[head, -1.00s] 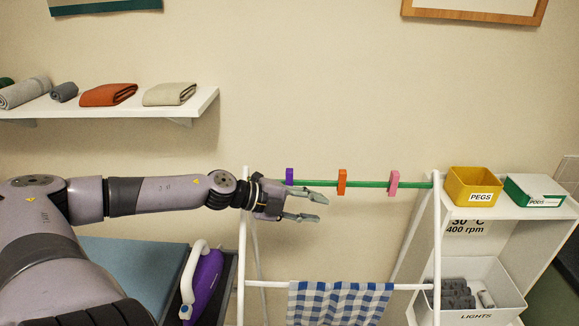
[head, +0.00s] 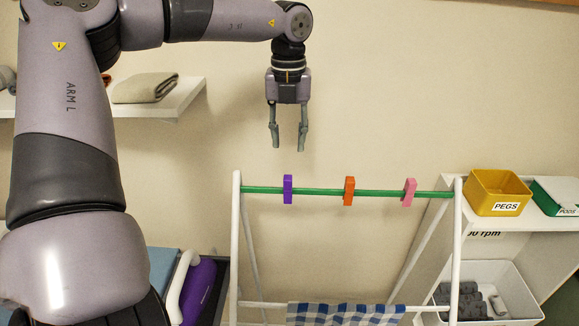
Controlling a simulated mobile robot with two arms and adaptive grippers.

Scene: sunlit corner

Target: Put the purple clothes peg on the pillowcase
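The purple clothes peg (head: 288,189) is clipped upright on the green upper rail (head: 322,192) of the white drying rack, near its left end. A blue-and-white checked cloth (head: 345,314) hangs over the lower white rail, cut off by the bottom edge; I cannot tell if it is the pillowcase. My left gripper (head: 288,142) points down with its fingers apart and empty. In the picture it is just above the purple peg, not touching it. My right gripper is not in view.
An orange peg (head: 349,191) and a pink peg (head: 410,192) are on the same green rail. A yellow PEGS box (head: 497,191) stands on the white unit at right. A purple iron (head: 199,290) is at lower left. A folded beige cloth (head: 145,87) lies on the wall shelf.

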